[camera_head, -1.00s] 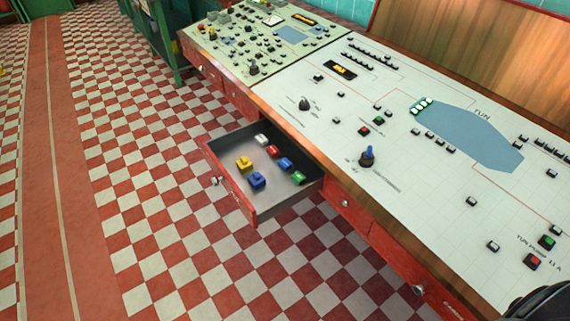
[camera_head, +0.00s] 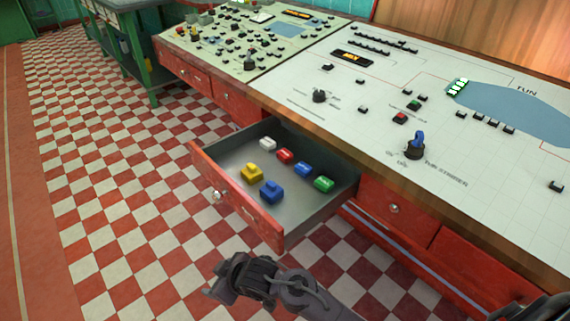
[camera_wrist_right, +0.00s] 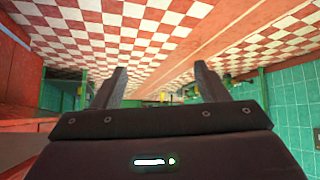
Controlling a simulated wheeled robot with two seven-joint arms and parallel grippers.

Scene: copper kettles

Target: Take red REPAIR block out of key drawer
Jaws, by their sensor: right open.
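The key drawer (camera_head: 240,193) is pulled open from the desk front. Inside it, the small red block (camera_head: 285,155) lies in the back row, between a white block (camera_head: 267,143) and a blue block (camera_head: 303,169). Its lettering is too small to read. My right gripper (camera_head: 212,286) is in front of and below the drawer, apart from it. In the right wrist view its two fingers (camera_wrist_right: 160,88) are spread with nothing between them. My left gripper is not in view.
A green block (camera_head: 323,184), a yellow block (camera_head: 251,173) and a larger blue block (camera_head: 271,191) also lie in the drawer. The control desk (camera_head: 345,110) with knobs and buttons stands behind it. The checkered floor (camera_head: 110,200) left of the drawer is clear.

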